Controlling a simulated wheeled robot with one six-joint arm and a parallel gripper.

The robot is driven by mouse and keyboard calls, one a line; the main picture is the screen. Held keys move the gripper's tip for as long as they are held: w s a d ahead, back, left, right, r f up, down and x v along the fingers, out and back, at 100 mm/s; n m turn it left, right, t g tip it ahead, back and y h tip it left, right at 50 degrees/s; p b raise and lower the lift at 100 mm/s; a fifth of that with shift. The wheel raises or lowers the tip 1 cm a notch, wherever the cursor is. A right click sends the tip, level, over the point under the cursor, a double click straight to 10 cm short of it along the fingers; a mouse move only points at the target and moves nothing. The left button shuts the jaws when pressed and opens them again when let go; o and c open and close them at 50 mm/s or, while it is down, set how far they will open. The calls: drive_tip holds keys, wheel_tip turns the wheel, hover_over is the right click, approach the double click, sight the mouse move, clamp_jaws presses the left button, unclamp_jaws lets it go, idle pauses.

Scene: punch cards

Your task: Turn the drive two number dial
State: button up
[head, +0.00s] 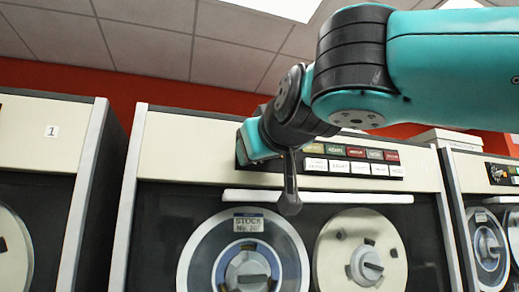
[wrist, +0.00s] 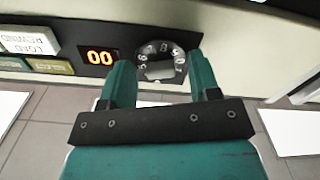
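The number dial (wrist: 163,50) is a dark round disc with white digits and a pale grey grip across it. It shows in the wrist view, on a black panel strip next to an orange display (wrist: 99,58) reading 00. My gripper (wrist: 161,66) is open, its two teal fingers on either side of the dial, with a gap to the pale grip. I cannot tell how far the fingertips are from the panel. In the head view my gripper (head: 243,146) is at the left end of the middle tape drive's (head: 190,140) button strip and hides the dial.
Coloured and white buttons (head: 350,160) lie right of my gripper in the head view. A white ledge (head: 330,198) and two tape reels (head: 245,255) are below. Other drives stand on both sides, the left one labelled 1 (head: 51,131).

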drive_tip(key=b+v, duration=0.4)
drive_tip(key=v, duration=1.3)
drive_tip(key=shift+s, duration=0.25)
drive_tip(key=shift+r, duration=0.1)
